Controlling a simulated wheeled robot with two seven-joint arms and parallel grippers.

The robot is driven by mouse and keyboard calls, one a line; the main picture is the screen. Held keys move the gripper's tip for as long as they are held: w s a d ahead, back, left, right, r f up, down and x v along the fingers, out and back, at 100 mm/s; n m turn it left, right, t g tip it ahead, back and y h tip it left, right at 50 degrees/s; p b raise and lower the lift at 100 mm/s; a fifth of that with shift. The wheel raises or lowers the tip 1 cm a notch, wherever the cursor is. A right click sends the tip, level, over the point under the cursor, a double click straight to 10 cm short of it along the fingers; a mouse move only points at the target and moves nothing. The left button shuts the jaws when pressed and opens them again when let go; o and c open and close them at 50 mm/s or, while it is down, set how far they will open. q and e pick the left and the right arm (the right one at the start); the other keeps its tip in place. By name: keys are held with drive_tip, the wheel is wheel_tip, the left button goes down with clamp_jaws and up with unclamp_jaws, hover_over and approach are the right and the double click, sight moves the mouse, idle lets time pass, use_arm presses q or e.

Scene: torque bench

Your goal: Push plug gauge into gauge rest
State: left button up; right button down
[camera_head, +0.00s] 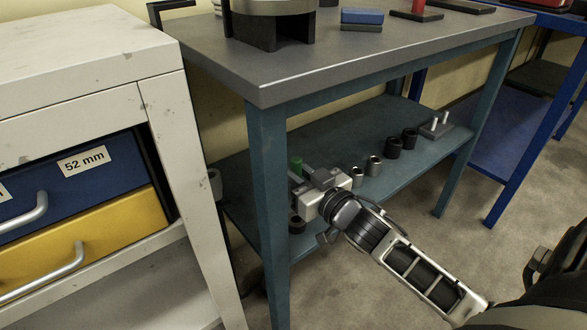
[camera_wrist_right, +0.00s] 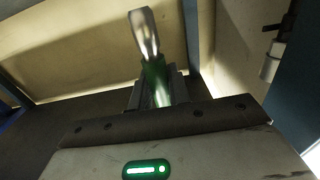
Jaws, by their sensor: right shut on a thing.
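The plug gauge has a green handle (camera_wrist_right: 156,82) and a bright metal end (camera_wrist_right: 144,32). In the right wrist view it stands out from between the jaws of my right gripper (camera_wrist_right: 158,95), slightly tilted. That gripper is shut on the gauge. I cannot tell for certain which thing is the gauge rest; a grey block with two pale upright pins (camera_head: 436,128) stands at the shelf's far right. My left gripper is not in view.
Several metal and dark rings (camera_head: 374,164) stand in a row on the blue-green lower shelf (camera_head: 335,140). A dark ring (camera_head: 297,223) sits near the bench leg (camera_head: 268,200). The bench top (camera_head: 300,70) overhangs the shelf. A drawer cabinet (camera_head: 90,65) stands at left.

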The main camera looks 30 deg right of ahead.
drive_tip(key=shift+r, duration=0.1)
drive_tip(key=shift+s+p, duration=0.1)
drive_tip(key=shift+p, duration=0.35)
wheel_tip(320, 180, down, 4)
drive_tip(key=b, duration=0.3)
drive_tip(key=shift+f, duration=0.25)
drive_tip(key=shift+f+b, duration=0.45)
drive_tip(key=shift+f, duration=0.2)
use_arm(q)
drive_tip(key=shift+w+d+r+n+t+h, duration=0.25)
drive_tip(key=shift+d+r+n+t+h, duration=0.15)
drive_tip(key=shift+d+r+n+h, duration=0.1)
use_arm(e)
drive_tip(key=shift+f, duration=0.1)
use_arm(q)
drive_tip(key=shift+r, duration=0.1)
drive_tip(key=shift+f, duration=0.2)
use_arm(e)
drive_tip(key=shift+f, duration=0.1)
drive_tip(key=shift+f, duration=0.1)
drive_tip(key=shift+f, duration=0.35)
